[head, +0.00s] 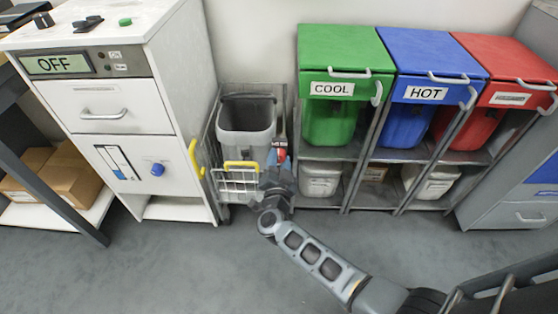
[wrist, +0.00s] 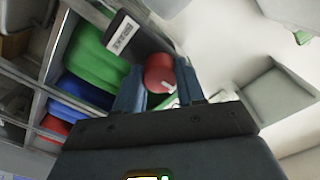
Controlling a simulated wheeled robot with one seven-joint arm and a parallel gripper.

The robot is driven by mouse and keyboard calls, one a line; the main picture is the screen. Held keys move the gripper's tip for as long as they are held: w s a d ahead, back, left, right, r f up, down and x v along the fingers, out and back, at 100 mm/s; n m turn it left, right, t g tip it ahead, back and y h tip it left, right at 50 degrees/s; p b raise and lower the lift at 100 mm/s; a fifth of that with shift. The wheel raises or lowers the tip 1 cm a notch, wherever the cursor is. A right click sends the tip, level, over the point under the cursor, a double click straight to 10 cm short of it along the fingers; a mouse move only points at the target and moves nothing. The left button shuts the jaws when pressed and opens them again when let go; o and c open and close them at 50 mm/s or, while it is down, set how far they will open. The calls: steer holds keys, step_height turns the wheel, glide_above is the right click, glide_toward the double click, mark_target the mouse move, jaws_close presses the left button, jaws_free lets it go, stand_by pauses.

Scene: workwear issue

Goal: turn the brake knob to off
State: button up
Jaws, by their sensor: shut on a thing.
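The brake knob (wrist: 158,70) is round and red with a white mark on its lower right edge, seen in the wrist view. A plate (wrist: 122,34) lettered BRAKE stands beside it. My gripper (wrist: 160,88) is shut on the knob, one finger on each side. In the head view my gripper (head: 277,172) is at the right side of a wire cart (head: 238,187) that holds a grey bin (head: 246,117). My gripper mostly hides the knob there. I cannot read any off mark by the knob.
A white cabinet (head: 110,130) with a display reading OFF stands left of the cart. Green (head: 340,60), blue (head: 425,60) and red (head: 500,70) bins in a grey rack stand to the right. The grey floor (head: 180,270) in front is clear.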

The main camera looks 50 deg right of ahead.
steer(key=m+b, duration=0.1)
steer(key=m, duration=0.4)
steer(key=shift+f+m, duration=0.15)
steer(key=shift+m, duration=0.15)
steer(key=m+b, duration=0.1)
steer(key=m, duration=0.3)
steer(key=shift+m+b, duration=0.3)
steer(key=o, duration=1)
steer(key=shift+o, duration=0.2)
steer(key=p+v, duration=0.1)
steer(key=v, duration=0.7)
steer(key=shift+d, duration=0.1)
